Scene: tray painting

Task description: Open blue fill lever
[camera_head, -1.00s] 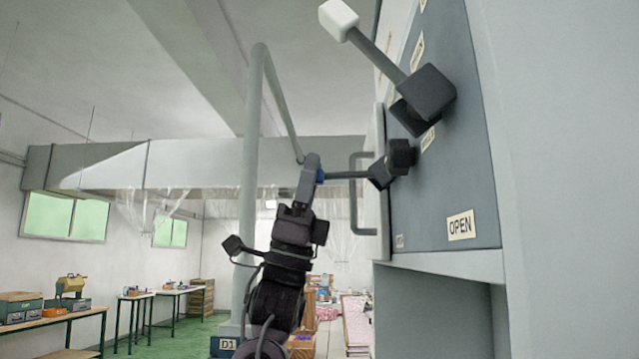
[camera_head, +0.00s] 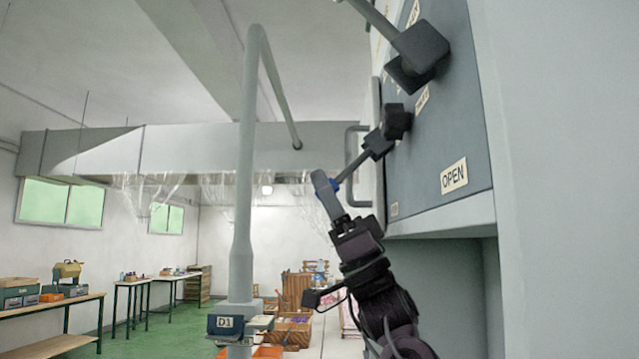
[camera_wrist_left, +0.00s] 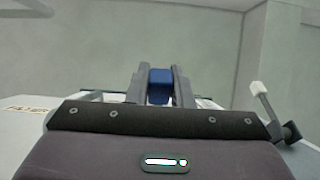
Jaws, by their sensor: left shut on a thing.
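The blue fill lever has a dark grey shaft (camera_head: 356,165) that slopes down and to the left from its dark pivot block (camera_head: 394,123) on the panel. Its blue tip (camera_head: 336,187) is mostly hidden by my left gripper (camera_head: 328,188), which is shut on it. In the left wrist view the blue tip (camera_wrist_left: 160,86) sits between the two fingers. An "OPEN" label (camera_head: 454,177) is on the panel, below and to the right of the pivot. My right gripper is not in view.
A second lever with a large dark block (camera_head: 418,54) is above on the same grey panel (camera_head: 440,120). A white-tipped lever (camera_wrist_left: 258,90) shows at the right of the left wrist view. A grey handle (camera_head: 350,155) is beside the panel. A grey post (camera_head: 245,170) stands to the left.

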